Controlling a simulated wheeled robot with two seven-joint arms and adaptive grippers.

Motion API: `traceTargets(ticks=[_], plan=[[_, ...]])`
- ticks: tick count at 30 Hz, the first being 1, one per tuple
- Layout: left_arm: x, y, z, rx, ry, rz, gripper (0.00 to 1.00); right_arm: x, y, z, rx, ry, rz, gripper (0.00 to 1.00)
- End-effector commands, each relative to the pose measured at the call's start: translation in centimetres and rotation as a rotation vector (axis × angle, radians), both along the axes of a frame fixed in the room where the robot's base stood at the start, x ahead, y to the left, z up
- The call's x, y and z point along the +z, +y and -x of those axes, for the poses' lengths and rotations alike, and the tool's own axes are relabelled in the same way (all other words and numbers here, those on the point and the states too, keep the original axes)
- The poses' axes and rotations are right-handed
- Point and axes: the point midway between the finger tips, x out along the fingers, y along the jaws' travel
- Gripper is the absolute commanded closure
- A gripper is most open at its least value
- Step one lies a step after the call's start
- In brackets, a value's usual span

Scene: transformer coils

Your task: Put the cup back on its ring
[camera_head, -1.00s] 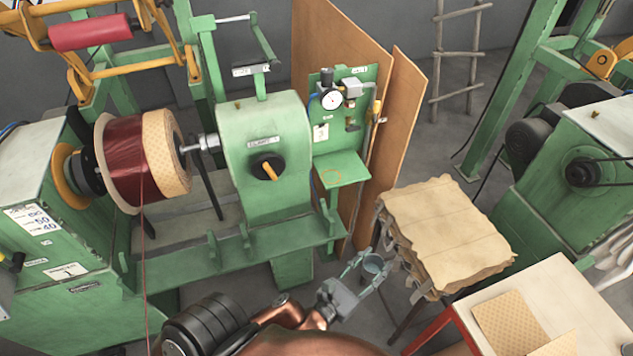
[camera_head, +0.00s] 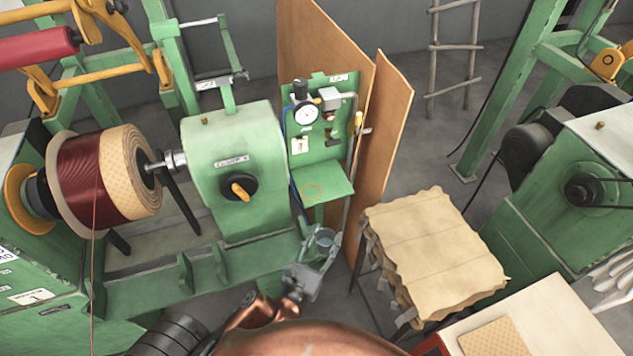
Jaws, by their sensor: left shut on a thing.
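The cup (camera_head: 324,238) is small and blue-grey, with its open top facing up. My left gripper (camera_head: 323,247) is shut on it, low in front of the green machine. The ring is empty. The cup is below and slightly right of the ring in the picture, apart from the shelf. My right gripper is not in view.
The green panel (camera_head: 322,153) with a dial gauge (camera_head: 306,114) rises behind the shelf. Brown boards (camera_head: 386,130) stand beside it. The winding machine (camera_head: 235,165) is at left. A stack of brown sheets (camera_head: 432,240) is at right.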

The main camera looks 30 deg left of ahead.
Motion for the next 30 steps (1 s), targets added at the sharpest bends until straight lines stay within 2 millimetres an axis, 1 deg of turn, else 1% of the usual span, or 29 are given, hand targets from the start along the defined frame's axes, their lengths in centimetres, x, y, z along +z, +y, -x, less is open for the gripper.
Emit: traceTargets(ticks=[1,3,5,6,8,9,12,14,16,18,20,24,27,28,30], plan=[[1.7,0.7,-1.4,0.049,-0.011,0.004,0.85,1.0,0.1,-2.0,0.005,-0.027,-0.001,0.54],[3.3,2.1,-3.1,0.137,-0.014,0.003,0.85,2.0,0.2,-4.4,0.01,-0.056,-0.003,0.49],[4.6,3.3,-4.2,0.214,-0.014,0.005,0.85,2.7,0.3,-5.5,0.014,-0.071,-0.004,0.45],[5.4,4.1,-4.7,0.263,-0.013,0.004,0.85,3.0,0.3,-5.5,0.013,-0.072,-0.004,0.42],[6.6,5.3,-5.3,0.333,-0.012,0.004,0.85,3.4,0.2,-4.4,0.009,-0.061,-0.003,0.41],[7.4,5.9,-5.6,0.375,-0.012,0.004,0.85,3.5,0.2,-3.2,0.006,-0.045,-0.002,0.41],[8.7,7.0,-6.0,0.452,-0.008,0.003,0.85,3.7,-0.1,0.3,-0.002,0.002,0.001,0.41],[9.1,7.5,-6.1,0.482,-0.006,0.001,0.85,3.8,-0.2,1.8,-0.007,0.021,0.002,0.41],[9.0,8.1,-6.6,0.499,-0.004,-0.002,0.85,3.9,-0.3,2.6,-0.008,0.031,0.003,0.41],[8.6,8.8,-7.4,0.506,-0.004,-0.004,0.85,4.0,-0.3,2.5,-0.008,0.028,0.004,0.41],[8.0,9.6,-8.4,0.505,-0.004,-0.006,0.85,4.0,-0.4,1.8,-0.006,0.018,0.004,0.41],[6.5,11.5,-11.2,0.502,-0.004,-0.007,0.85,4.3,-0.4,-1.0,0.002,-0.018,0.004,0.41],[5.4,12.9,-13.1,0.502,-0.004,-0.006,0.85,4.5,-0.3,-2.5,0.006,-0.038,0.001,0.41],[5.1,13.3,-13.6,0.502,-0.003,-0.006,0.85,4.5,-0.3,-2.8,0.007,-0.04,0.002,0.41],[3.4,13.8,-14.5,0.5,-0.001,-0.006,0.85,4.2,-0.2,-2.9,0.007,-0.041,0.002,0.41]])
